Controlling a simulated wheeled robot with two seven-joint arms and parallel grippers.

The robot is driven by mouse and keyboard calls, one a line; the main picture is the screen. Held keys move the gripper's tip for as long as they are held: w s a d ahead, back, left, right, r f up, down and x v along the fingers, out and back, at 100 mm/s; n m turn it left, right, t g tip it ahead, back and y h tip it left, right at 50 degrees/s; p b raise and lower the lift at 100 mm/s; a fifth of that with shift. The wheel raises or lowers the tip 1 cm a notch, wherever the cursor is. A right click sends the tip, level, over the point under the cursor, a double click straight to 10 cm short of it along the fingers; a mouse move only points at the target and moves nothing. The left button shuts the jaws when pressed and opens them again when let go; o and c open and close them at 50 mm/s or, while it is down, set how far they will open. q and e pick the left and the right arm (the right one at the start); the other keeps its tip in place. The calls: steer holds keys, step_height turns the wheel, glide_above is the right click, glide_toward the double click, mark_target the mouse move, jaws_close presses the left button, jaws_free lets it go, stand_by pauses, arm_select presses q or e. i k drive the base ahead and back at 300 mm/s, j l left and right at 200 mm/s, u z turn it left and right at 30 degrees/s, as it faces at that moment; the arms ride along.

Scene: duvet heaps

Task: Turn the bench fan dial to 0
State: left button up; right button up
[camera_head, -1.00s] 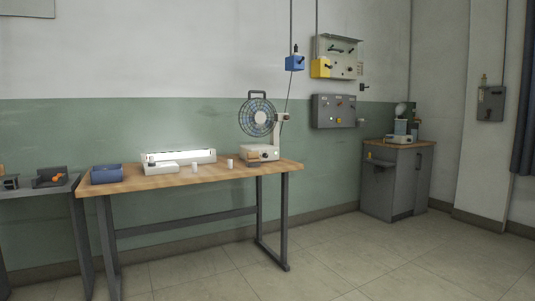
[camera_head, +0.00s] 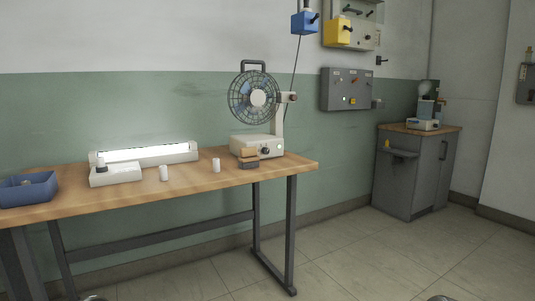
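The bench fan (camera_head: 257,97) stands near the right end of the wooden workbench (camera_head: 215,183). It has a round wire cage, a top handle and a pale base (camera_head: 250,145). A small dark dial (camera_head: 265,151) is on the base's front face, with a small greenish light to its right. The dial's setting is too small to read. A small brown-and-dark block (camera_head: 248,162) sits in front of the base. Neither gripper can be made out; only slight dark rounded shapes show at the bottom edge.
A lit lamp unit (camera_head: 148,153), a white box (camera_head: 116,174), two white cylinders (camera_head: 164,173) (camera_head: 216,165) and a blue bin (camera_head: 27,189) are on the bench. A grey cabinet (camera_head: 414,174) stands at right. The tiled floor (camera_head: 345,255) before it is clear.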

mark_target(265, 150)
steer(key=i+j+z, duration=0.2)
steer(key=i, duration=0.25)
steer(key=i+j+z, duration=0.2)
steer(key=i, duration=0.2)
steer(key=i+j+z, duration=0.2)
steer(key=i, duration=0.2)
steer(key=l, duration=0.05)
